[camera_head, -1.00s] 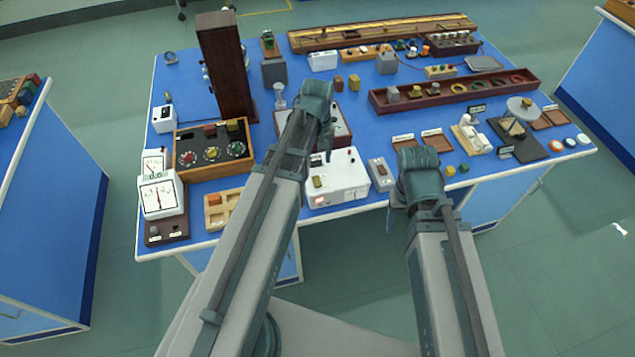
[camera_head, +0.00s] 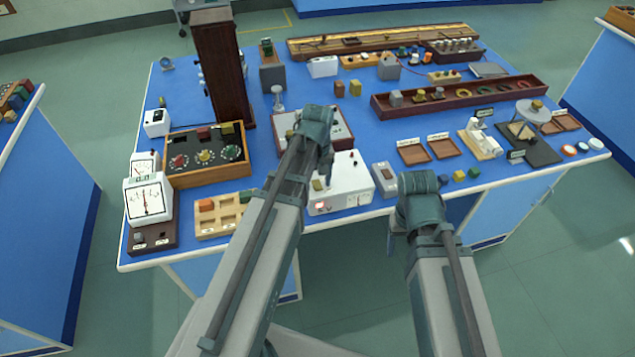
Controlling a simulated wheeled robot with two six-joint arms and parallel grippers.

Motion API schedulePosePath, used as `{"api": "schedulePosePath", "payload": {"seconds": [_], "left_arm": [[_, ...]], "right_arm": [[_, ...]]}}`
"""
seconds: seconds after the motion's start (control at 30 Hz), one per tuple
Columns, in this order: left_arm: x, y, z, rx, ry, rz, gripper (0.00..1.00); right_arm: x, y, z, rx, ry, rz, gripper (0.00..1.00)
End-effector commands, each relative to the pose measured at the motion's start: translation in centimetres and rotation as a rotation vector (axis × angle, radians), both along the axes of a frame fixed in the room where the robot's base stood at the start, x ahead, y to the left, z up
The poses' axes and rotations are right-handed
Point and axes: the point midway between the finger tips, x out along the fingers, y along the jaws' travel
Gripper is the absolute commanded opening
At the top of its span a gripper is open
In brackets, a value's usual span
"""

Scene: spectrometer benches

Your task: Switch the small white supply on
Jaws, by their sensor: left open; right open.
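Several white boxes show in the head view, and I cannot tell for sure which is the small white supply. A white unit (camera_head: 346,190) at the bench's front edge has a glowing red spot at its front left and a knob on top. A small white box (camera_head: 157,123) stands at the left, and another (camera_head: 322,67) at the back. My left gripper (camera_head: 326,153) is over the back of the front white unit, largely hidden by its wrist; it is open and holds nothing visible. My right gripper (camera_head: 396,214) is open near the front edge, mostly hidden behind its wrist.
The blue bench (camera_head: 290,98) is crowded. A tall dark wooden column (camera_head: 222,70), a knob box (camera_head: 207,155) and white meters (camera_head: 148,203) stand left. A small grey box (camera_head: 385,180) sits right of the front white unit. A long dark tray (camera_head: 455,98) lies back right.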

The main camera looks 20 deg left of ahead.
Motion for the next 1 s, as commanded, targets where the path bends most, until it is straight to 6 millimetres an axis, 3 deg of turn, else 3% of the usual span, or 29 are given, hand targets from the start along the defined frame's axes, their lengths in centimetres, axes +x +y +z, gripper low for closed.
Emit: {"api": "schedulePosePath", "payload": {"seconds": [0.07,0.3,0.4,1.0], "left_arm": [[0.0,0.0,0.03,0.0,0.0,0.0,0.56],[0.01,0.01,0.03,0.0,0.0,0.0,0.13],[0.01,0.01,0.02,0.0,0.0,0.0,0.0],[0.4,0.27,0.09,-0.083,0.125,0.0,0.0]], "right_arm": [[0.0,0.0,0.03,0.0,0.0,0.0,0.66],[0.0,0.0,0.03,0.0,0.0,0.0,0.66],[0.0,0.0,0.02,0.0,0.0,0.0,0.66],[0.0,0.0,-0.15,0.0,0.0,0.0,0.66]]}}
